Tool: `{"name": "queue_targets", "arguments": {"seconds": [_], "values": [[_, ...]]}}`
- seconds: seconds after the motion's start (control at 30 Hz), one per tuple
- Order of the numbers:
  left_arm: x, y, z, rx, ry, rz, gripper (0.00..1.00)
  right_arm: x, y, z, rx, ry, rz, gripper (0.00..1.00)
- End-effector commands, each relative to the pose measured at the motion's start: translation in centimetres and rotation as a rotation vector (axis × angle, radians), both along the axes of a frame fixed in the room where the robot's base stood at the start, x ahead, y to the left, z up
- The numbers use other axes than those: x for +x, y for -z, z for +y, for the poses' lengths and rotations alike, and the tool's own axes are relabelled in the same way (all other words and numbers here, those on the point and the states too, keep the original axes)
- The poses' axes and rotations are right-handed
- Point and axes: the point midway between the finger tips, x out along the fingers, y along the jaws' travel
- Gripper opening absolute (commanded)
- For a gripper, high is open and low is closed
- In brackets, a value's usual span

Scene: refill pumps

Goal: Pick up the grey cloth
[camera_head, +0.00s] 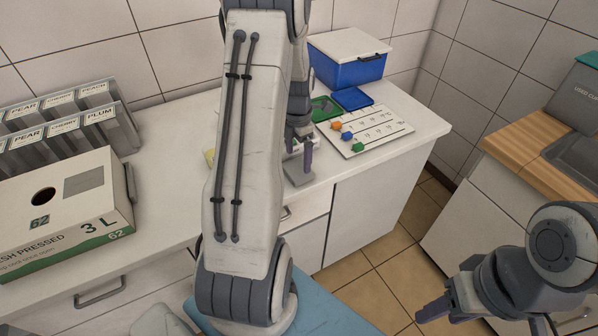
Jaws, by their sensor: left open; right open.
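The grey cloth (298,176) appears as a small flat grey patch at the front edge of the white counter, right of my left arm. My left gripper (300,155) points down just above the cloth, with its fingers apart. My arm hides part of this area, and I cannot tell whether the fingertips touch the cloth. My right gripper (438,314) is open and empty, low at the bottom right, away from the counter.
On the white counter (172,125) stand a juice box (62,215), a labelled rack (65,125), a blue bin with white lid (348,62), green (325,108) and blue (352,98) trays, and a board (375,133) with coloured pieces. A yellow item (209,157) is mostly hidden. A wooden-topped counter (530,145) stands right.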

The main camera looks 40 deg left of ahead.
Motion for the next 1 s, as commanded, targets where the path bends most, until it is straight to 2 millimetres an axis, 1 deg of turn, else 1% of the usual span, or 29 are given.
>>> {"name": "queue_targets", "arguments": {"seconds": [0.03,0.13,0.2,0.3,0.4,0.57,0.67,0.7,0.73,0.77,1.0], "values": [[-0.1,0.6,-0.2,-0.003,0.001,0.006,1.00,0.0,-0.5,0.0,0.000,0.000,0.000,0.50],[-0.2,2.1,-0.3,-0.004,0.001,0.007,1.00,0.0,-1.2,0.0,0.000,0.000,0.000,0.50],[-0.1,3.2,-0.3,-0.003,0.000,0.005,1.00,0.0,-1.3,0.0,0.000,0.000,0.000,0.50],[-0.1,4.2,-0.2,-0.002,0.001,0.003,1.00,0.0,-1.4,0.0,0.000,0.000,0.000,0.50],[-0.1,4.6,-0.2,-0.001,0.001,0.001,1.00,0.0,-1.4,0.0,0.000,0.000,0.000,0.50],[0.0,4.6,-0.2,0.000,0.001,0.000,1.00,0.0,-1.3,0.0,0.000,0.000,0.000,0.50],[0.0,4.6,-0.2,0.000,0.001,0.000,0.66,0.0,-1.3,0.0,0.000,0.000,0.000,0.50],[0.0,4.6,-0.2,-0.001,0.001,0.000,0.50,0.0,-1.3,0.0,0.000,0.000,0.000,0.50],[0.0,4.6,-0.2,-0.001,0.001,0.000,0.39,0.0,-1.3,0.0,0.000,0.000,0.000,0.50],[-0.1,4.6,-0.2,-0.001,0.001,0.000,0.36,0.0,-1.3,0.0,0.000,0.000,0.000,0.50],[0.0,4.5,-0.2,0.000,0.001,0.000,0.36,0.0,-1.3,0.0,0.000,0.000,0.000,0.50]]}}
